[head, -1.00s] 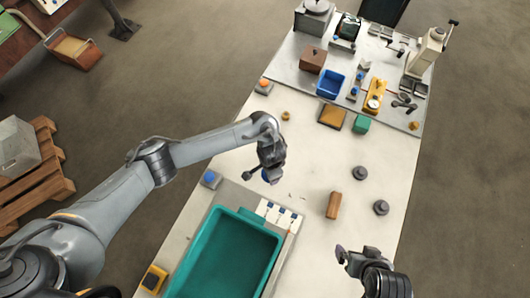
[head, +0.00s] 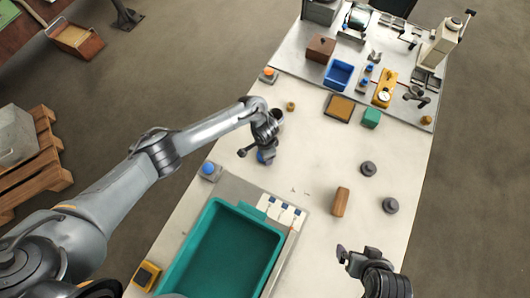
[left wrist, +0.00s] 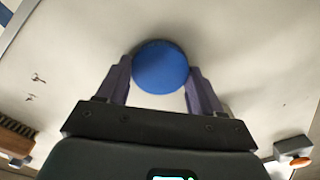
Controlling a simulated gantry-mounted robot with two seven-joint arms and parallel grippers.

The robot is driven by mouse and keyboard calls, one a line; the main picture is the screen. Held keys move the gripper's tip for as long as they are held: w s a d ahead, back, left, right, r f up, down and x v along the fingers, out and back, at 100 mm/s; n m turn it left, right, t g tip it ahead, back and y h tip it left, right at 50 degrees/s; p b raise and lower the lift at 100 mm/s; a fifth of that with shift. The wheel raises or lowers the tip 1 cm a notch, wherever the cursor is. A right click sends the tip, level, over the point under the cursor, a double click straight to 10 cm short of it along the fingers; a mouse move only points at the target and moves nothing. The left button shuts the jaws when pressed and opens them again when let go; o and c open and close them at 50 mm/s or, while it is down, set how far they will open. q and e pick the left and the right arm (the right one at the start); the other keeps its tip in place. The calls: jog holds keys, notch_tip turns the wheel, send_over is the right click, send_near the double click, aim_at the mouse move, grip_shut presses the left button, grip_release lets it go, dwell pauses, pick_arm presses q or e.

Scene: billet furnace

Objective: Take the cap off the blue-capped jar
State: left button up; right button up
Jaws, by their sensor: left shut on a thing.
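My left gripper (head: 264,154) is over the middle-left part of the white table, with its jaws shut on a blue round cap (left wrist: 160,67). In the left wrist view the cap sits between the two purple-grey fingers. A little blue also shows under the gripper in the head view. The jar's body is hidden, so I cannot tell whether the cap is on a jar or how high it is held. My right gripper (head: 346,255) is at the table's near right edge, apart from the cap; its opening is not clear.
A teal bin (head: 225,248) stands at the near left, with a blue-topped grey box (head: 208,170) behind it. A brown block (head: 341,201) and two grey knobbed pieces (head: 368,169) (head: 390,205) lie to the right. An orange-button box (head: 268,74) stands farther back. The table centre is mostly clear.

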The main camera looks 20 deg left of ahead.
pick_arm(q)
jog(key=shift+f, duration=0.1)
jog(key=o, duration=1.2)
jog(key=shift+c, duration=0.2)
